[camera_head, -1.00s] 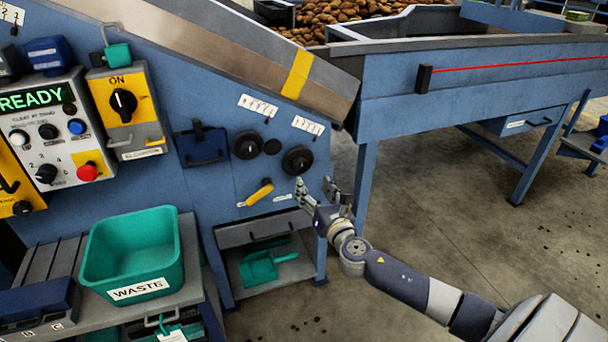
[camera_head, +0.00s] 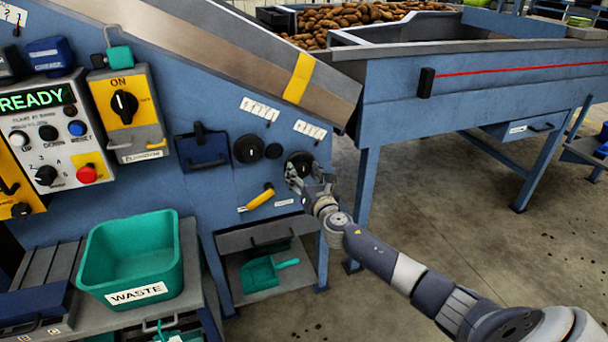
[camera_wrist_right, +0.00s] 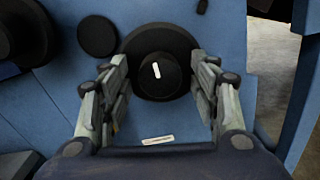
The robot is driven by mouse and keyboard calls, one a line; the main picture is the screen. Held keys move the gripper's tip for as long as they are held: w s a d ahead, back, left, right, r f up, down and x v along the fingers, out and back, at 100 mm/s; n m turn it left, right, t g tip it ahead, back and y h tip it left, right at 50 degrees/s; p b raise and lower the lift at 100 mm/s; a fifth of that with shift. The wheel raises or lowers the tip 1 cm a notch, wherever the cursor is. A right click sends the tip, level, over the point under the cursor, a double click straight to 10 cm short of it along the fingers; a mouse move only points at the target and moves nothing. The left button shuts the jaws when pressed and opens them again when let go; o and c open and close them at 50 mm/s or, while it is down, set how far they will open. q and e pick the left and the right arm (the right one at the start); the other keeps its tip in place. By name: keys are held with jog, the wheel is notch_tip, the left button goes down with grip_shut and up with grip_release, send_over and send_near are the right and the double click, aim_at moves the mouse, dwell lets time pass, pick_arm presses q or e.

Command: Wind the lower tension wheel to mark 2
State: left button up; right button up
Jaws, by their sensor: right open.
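Two black wheels sit on the blue machine panel, one at left (camera_head: 248,148) and a slightly lower one at right (camera_head: 299,163). Each has a white scale plate above it, the left one (camera_head: 260,108) and the right one (camera_head: 310,130); their marks are too small to read. My right gripper (camera_head: 307,180) is open in front of the right wheel. In the right wrist view that wheel's hub (camera_wrist_right: 157,82) shows a white pointer line, near upright and slightly tilted. The open fingers (camera_wrist_right: 162,72) stand on either side of the hub, apparently not gripping it. My left gripper is not in view.
A small black disc (camera_head: 273,151) lies between the wheels. A yellow handle (camera_head: 261,197) sticks out below. A teal waste bin (camera_head: 133,262) stands on the bench at left. A machine leg (camera_head: 364,205) stands right of my gripper.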

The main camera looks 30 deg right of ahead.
jog(key=shift+c, duration=0.6)
jog(key=c, duration=0.9)
jog(key=shift+c, duration=0.2)
